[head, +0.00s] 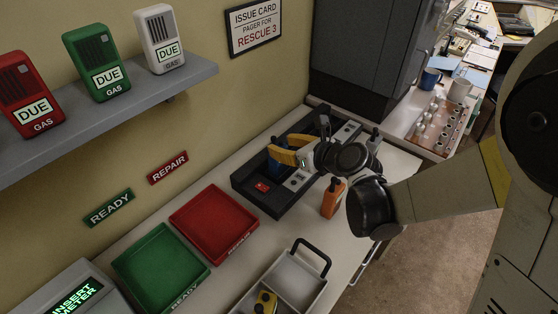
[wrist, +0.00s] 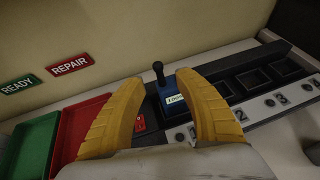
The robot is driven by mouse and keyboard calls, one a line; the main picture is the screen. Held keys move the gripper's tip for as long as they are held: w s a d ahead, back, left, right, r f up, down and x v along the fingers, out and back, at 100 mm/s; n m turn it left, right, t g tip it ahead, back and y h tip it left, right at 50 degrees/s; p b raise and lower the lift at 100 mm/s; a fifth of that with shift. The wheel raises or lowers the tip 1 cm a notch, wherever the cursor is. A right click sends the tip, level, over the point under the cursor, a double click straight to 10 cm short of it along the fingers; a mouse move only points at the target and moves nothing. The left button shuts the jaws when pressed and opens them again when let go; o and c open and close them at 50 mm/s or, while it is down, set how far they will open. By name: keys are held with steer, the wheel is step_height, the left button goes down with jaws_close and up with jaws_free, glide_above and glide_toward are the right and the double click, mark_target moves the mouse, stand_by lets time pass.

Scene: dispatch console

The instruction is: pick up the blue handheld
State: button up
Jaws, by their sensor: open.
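The blue handheld (head: 274,166) stands upright in the dark charging rack (head: 262,200) on the counter. In the wrist view the blue handheld (wrist: 171,98) shows its black antenna and a white label too small to read, just beyond and between the fingertips. My gripper (head: 283,149) has yellow fingers, is open, and is close to the handheld. In the wrist view the fingers (wrist: 160,85) are spread with nothing held. I cannot tell whether either finger touches the handheld. In the head view the fingers and wrist hide part of it.
An orange handheld (head: 332,199) stands in front of the rack beneath my wrist. A dark handheld (head: 374,141) stands right of it. Red (head: 213,222) and green (head: 160,268) trays lie left. A handled grey caddy (head: 301,276) is in front. A wall shelf (head: 120,105) holds gas meters.

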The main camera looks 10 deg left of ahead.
mark_target(274, 142)
steer(key=b+x, duration=0.1)
steer(key=x, duration=0.3)
steer(key=shift+w+a, duration=0.25)
steer(key=shift+a, duration=0.05)
jaws_close()
